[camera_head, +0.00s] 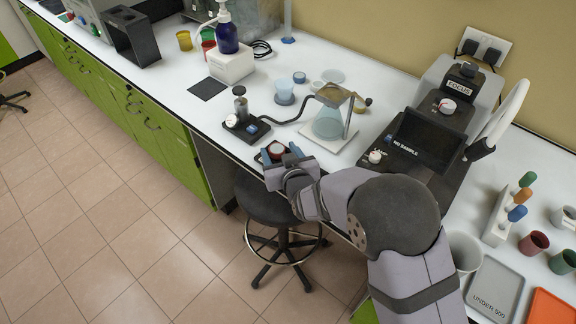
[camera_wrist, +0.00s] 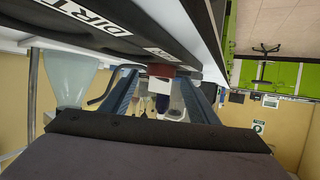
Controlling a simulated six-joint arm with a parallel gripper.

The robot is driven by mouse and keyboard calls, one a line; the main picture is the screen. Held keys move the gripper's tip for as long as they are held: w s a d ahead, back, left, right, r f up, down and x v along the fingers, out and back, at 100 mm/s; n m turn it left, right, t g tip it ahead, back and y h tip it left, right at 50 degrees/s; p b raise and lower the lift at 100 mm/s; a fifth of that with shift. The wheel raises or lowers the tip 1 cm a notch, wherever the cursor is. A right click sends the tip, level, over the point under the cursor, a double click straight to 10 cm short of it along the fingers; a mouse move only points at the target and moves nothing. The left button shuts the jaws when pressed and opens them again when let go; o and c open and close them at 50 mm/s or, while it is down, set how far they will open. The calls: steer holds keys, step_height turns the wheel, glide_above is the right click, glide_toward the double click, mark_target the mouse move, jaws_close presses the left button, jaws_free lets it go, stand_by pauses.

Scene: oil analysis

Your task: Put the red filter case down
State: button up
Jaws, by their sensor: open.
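The red filter case (camera_head: 276,148) is at the front edge of the white bench, between the fingers of my gripper (camera_head: 280,152). In the wrist view, which is upside down, the red case (camera_wrist: 160,71) shows between the blue fingertips, against a dark tray (camera_wrist: 105,25) with white labels, one reading "DIRT". My gripper is open, with a finger on each side of the case. I cannot tell whether either finger touches it. Part of the case and most of the tray are hidden by my gripper in the head view.
A small black device (camera_head: 246,127) with a hose stands behind my gripper. A glass flask (camera_head: 328,122) on a white base is to the right. The black instrument with a "NO SAMPLE" screen (camera_head: 425,140) stands further right. A stool (camera_head: 268,205) is below the bench edge.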

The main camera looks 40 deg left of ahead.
steer(key=b+v, duration=0.2)
steer(key=v, duration=0.9)
stand_by(0.3)
